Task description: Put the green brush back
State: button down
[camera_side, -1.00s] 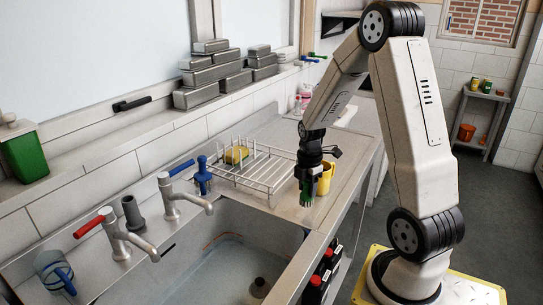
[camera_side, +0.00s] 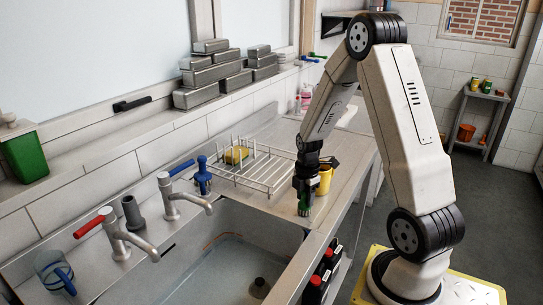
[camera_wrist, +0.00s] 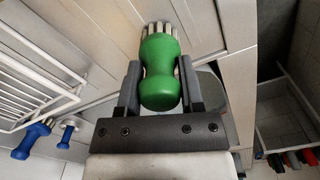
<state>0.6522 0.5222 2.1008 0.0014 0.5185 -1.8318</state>
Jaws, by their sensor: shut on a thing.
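The green brush (camera_wrist: 160,75) is between the two fingers of my gripper (camera_wrist: 160,88) in the wrist view. Its rounded green end points toward the wrist and its pale bristles show at the far end. In the side view my gripper (camera_side: 305,194) points down over the worktop just right of the sink, with some green of the brush (camera_side: 304,209) showing at its tip. Whether the brush touches the worktop is hard to tell.
A yellow mug (camera_side: 325,180) stands just right of my gripper. A white wire rack (camera_side: 262,172) with a yellow sponge (camera_side: 236,155) lies behind to the left. A blue brush (camera_side: 202,178) stands by the taps. The sink (camera_side: 215,265) is in front, left.

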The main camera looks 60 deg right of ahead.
jog(key=shift+f, duration=0.1)
jog(key=shift+c, duration=1.2)
grip_release()
jog(key=shift+r, duration=6.15)
